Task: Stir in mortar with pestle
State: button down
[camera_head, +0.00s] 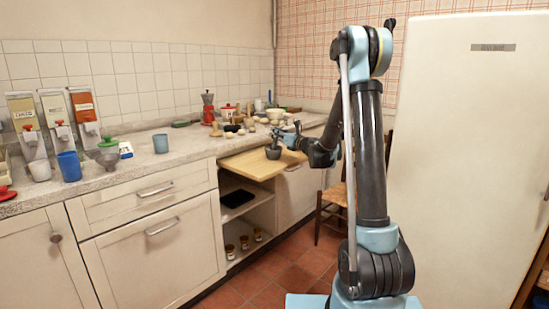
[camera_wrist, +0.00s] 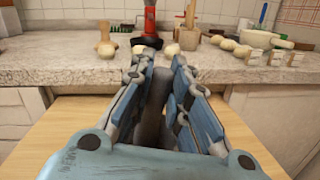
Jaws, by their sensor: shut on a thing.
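The small dark grey mortar (camera_head: 273,153) stands on the pull-out wooden board in the head view. My gripper (camera_head: 281,136) is just above and to the right of it, reaching in from the right. In the wrist view my gripper (camera_wrist: 158,85) has its fingers closed around a dark grey upright shaft, which I take to be the pestle (camera_wrist: 152,112). The pestle's lower end is hidden, and in the head view it is too small to tell whether it touches the mortar's inside. The mortar is hidden in the wrist view.
The wooden board (camera_head: 245,165) sticks out below the stone counter (camera_head: 120,177). A chair (camera_head: 338,195) and fridge (camera_head: 465,160) stand at right.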

jog(key=shift+r, duration=3.85)
